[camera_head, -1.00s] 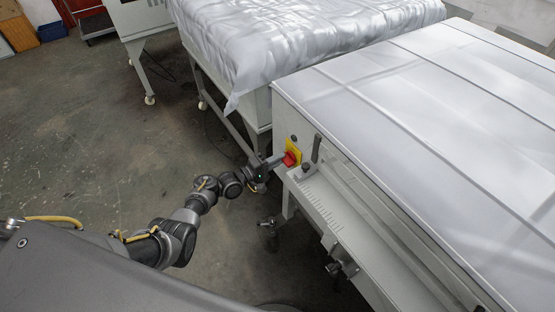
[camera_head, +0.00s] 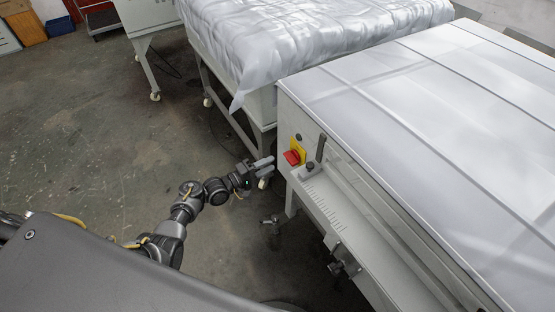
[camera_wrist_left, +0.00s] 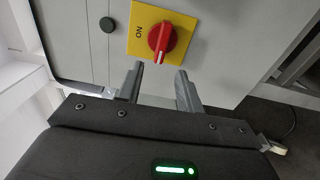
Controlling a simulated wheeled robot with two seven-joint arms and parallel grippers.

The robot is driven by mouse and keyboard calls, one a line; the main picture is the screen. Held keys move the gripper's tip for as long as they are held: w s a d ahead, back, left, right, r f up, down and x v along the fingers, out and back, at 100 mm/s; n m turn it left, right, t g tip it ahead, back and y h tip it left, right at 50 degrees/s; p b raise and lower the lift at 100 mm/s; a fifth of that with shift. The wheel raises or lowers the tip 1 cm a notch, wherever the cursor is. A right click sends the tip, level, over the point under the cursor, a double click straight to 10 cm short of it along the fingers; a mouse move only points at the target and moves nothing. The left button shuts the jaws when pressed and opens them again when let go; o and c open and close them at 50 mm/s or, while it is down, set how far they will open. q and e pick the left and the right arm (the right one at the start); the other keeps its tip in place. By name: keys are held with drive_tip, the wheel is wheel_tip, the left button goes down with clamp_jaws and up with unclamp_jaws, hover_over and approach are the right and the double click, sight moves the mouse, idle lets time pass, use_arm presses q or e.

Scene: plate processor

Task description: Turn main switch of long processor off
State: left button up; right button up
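The main switch is a red rotary knob (camera_head: 292,158) on a yellow plate (camera_head: 300,146) at the near left corner of the long processor (camera_head: 420,90). In the left wrist view the red knob (camera_wrist_left: 161,40) has a white mark facing the gripper, and the yellow plate (camera_wrist_left: 143,17) shows the word ON on its left side. My left gripper (camera_head: 268,166) is just left of the switch, apart from it. In the wrist view its two fingers (camera_wrist_left: 159,80) are spread with nothing between them, pointing at the knob. My right gripper is out of view.
A dark round button (camera_wrist_left: 107,25) sits beside the plate. A dark upright lever (camera_head: 320,148) and a ledge (camera_head: 325,195) are right of the switch. A plastic-covered machine (camera_head: 290,40) stands behind. The floor (camera_head: 110,130) at left is clear.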

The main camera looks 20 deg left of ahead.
use_arm(q)
drive_tip(key=shift+v, duration=2.25)
wheel_tip(320, 180, down, 8)
drive_tip(key=a+m+g+y, duration=0.1)
drive_tip(key=a+m+y, duration=0.2)
drive_tip(key=m+y, duration=0.15)
drive_tip(key=s+a+f+m+g+y, duration=0.1)
drive_tip(key=s+f+m+g+y, duration=0.1)
drive_tip(key=s+f, duration=0.55)
drive_tip(key=s+a+f+m+g+y, duration=0.15)
drive_tip(key=s+f, duration=0.25)
drive_tip(key=f, duration=0.6)
drive_tip(key=s+d+f+m+g+y, duration=0.1)
drive_tip(key=s+f, duration=0.3)
drive_tip(key=s, duration=0.8)
drive_tip(key=s+f+m+g+y, duration=0.1)
drive_tip(key=s+f+g, duration=0.3)
drive_tip(key=s, duration=0.8)
drive_tip(key=s+d+f+m+g+y, duration=0.1)
drive_tip(key=s+f, duration=0.4)
drive_tip(key=s, duration=0.7)
drive_tip(key=shift+s+d+m+g+y, duration=0.2)
drive_tip(key=shift+d+m+g+y, duration=0.1)
drive_tip(key=shift+m+g, duration=0.75)
